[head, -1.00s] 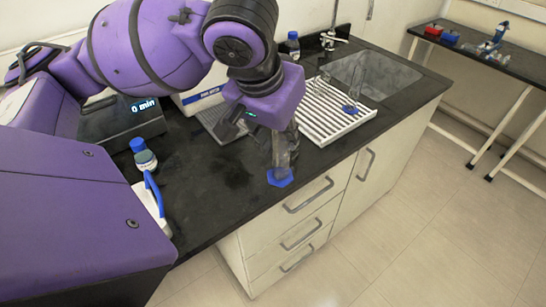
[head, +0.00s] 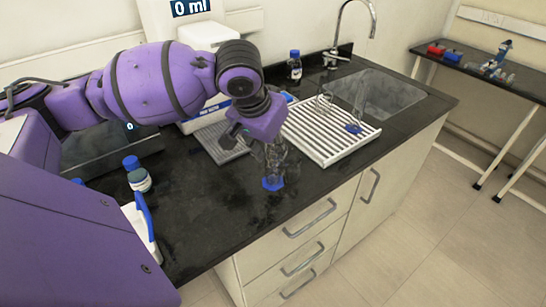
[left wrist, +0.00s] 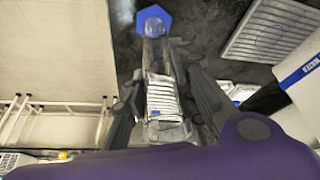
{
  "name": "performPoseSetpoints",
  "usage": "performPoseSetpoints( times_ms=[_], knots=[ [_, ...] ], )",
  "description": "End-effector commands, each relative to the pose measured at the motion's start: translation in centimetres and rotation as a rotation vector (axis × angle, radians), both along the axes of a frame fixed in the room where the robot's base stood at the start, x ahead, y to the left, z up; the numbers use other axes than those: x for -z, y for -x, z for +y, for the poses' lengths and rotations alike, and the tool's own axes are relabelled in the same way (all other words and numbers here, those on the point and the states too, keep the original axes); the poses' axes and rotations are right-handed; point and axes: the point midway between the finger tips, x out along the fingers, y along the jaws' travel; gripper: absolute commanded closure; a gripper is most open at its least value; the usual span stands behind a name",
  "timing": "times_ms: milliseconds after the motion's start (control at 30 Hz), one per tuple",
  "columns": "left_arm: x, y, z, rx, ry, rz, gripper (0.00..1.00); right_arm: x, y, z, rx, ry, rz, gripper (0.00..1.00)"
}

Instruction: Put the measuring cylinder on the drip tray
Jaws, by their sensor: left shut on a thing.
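The measuring cylinder is clear, with a blue hexagonal base (head: 273,183). It hangs upright from my left gripper (head: 258,137), which is shut on its upper part. Its base appears over the dark counter near the front edge; I cannot tell how far above. In the left wrist view, the blue base (left wrist: 152,21) shows beyond the fingers (left wrist: 170,95). The grey slatted drip tray (head: 228,153) lies behind and left of the cylinder, in front of the white dispenser. It also shows in the left wrist view (left wrist: 270,27). My right gripper is not in view.
A white slatted rack (head: 318,147) right of the cylinder carries glassware, including a piece with a blue base (head: 353,128). A sink (head: 385,92) lies beyond. Blue-capped bottles stand at the left (head: 139,179) and back (head: 294,67). The counter's front middle is clear.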

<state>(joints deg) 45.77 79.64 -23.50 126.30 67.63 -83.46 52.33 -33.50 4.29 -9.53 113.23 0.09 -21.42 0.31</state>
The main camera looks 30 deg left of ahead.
Motion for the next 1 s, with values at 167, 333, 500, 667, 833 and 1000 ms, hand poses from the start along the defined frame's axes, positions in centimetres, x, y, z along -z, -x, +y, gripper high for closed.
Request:
performPoseSetpoints(
  times_ms=[167, 333, 500, 667, 833, 1000],
  knots=[
    [1.5, -0.7, 0.6, -0.001, -0.001, 0.003, 1.0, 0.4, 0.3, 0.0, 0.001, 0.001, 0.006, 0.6],
    [3.9, -0.6, 0.5, 0.001, 0.0, 0.001, 1.0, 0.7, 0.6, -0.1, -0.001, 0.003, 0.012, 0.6],
    [3.9, -0.6, 0.5, 0.001, -0.002, -0.003, 1.0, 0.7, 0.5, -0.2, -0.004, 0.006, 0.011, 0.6],
    [4.0, -0.6, 0.5, 0.001, -0.001, -0.002, 1.0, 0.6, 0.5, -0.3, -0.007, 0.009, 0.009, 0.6],
    [4.2, -0.6, 0.5, 0.001, -0.001, -0.001, 0.6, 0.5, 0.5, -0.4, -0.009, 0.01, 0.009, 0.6],
    [4.2, -0.6, 0.5, 0.001, -0.001, -0.001, 0.55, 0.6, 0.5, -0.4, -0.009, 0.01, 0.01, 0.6]
  ],
)
